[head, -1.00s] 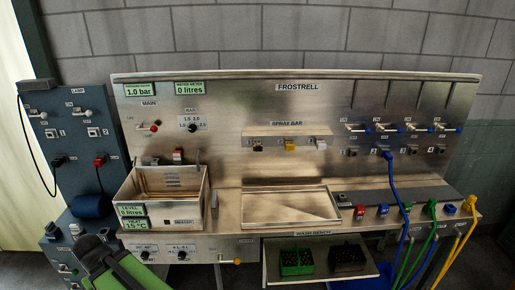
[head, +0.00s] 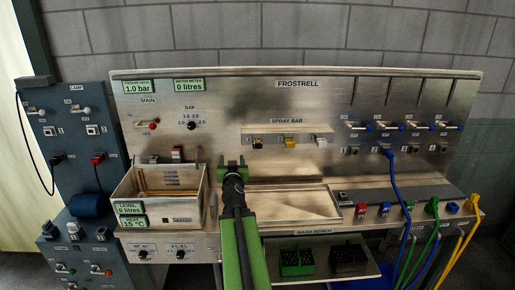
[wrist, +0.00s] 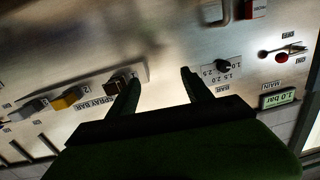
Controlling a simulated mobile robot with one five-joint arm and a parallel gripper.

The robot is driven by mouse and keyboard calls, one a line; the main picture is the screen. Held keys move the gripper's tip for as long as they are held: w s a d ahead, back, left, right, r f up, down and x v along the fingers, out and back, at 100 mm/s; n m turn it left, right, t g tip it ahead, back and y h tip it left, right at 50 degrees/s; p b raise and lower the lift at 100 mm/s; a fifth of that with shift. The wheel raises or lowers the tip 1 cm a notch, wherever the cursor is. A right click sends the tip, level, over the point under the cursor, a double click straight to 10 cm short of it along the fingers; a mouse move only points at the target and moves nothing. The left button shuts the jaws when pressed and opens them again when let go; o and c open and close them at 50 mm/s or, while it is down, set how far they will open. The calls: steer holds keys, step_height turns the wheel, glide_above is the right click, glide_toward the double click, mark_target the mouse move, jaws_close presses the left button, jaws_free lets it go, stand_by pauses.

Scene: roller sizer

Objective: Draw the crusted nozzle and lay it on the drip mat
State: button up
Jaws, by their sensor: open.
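The spray bar (head: 288,133) on the steel back panel carries three nozzles. The left one (head: 257,143) is dark brown and looks crusted, the middle one (head: 290,142) is yellow and the right one (head: 321,142) is grey. My gripper (head: 232,163) is open and empty, below and left of the brown nozzle. In the wrist view, which is upside down, the brown nozzle (wrist: 115,86) shows just beside one finger of my gripper (wrist: 160,80), outside the gap. I cannot make out which surface is the drip mat.
A steel tank (head: 133,190) stands left of my arm. A shallow steel tray (head: 322,204) lies on the bench to the right, below the spray bar. Coloured hoses (head: 394,180) hang at the far right. A lower shelf holds a green crate (head: 297,262) and a black crate (head: 349,260).

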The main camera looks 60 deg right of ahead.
steer(key=s+d+r+h, duration=0.1)
steer(key=s+d, duration=0.5)
steer(key=s, duration=0.2)
steer(key=shift+s+d, duration=0.15)
steer(key=shift+d, duration=0.1)
steer(key=shift+r, duration=0.15)
